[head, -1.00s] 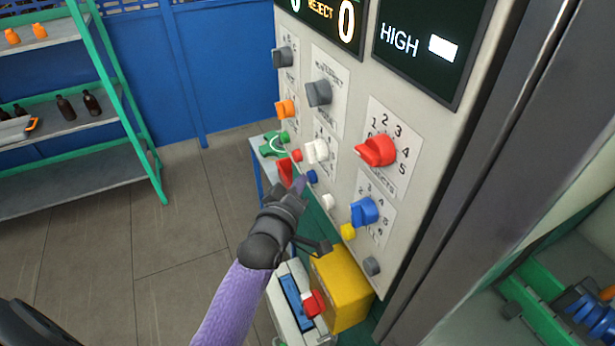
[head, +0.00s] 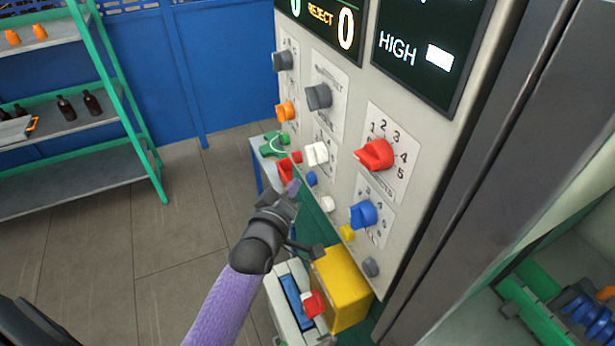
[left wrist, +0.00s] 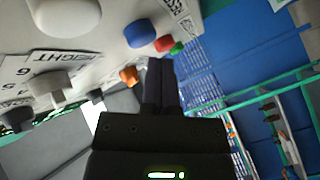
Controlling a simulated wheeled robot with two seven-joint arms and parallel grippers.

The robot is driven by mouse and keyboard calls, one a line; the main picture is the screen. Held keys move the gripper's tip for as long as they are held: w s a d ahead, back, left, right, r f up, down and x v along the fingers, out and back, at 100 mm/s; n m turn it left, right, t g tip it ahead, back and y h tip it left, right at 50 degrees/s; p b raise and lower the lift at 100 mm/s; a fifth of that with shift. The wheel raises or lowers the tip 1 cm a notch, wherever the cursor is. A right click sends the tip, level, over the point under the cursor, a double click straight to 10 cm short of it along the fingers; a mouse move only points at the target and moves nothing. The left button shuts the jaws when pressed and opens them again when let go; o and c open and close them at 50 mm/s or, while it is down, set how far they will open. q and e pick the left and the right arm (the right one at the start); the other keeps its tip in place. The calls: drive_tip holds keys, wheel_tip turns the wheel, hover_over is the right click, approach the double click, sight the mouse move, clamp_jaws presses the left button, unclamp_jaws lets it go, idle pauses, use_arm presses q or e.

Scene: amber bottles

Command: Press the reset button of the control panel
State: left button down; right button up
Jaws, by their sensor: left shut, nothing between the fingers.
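The grey control panel (head: 345,172) stands right of my left gripper (head: 291,189) in the head view. Its lower part carries a small blue button (head: 311,178), a red button (head: 296,157), a white button (head: 328,203), a yellow button (head: 347,233) and a grey button (head: 371,267). The left wrist view shows the blue button (left wrist: 140,33), the red one (left wrist: 163,42) and a green one (left wrist: 176,48) beyond the shut, empty fingers (left wrist: 161,75). The fingertips look apart from the buttons. Labels are partly cut off, so I cannot tell surely which button is reset. My right gripper is out of view.
A yellow box (head: 341,287) stands below the panel. A shelf (head: 75,178) with bottles is at left; floor between is clear.

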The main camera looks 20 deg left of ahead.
use_arm(q)
drive_tip(key=s+a+p, duration=0.1)
drive_tip(key=s+a, duration=0.2)
drive_tip(key=shift+s+a+p, duration=0.15)
drive_tip(key=shift+s+p, duration=0.15)
drive_tip(key=shift+s, duration=0.1)
idle(0.7)
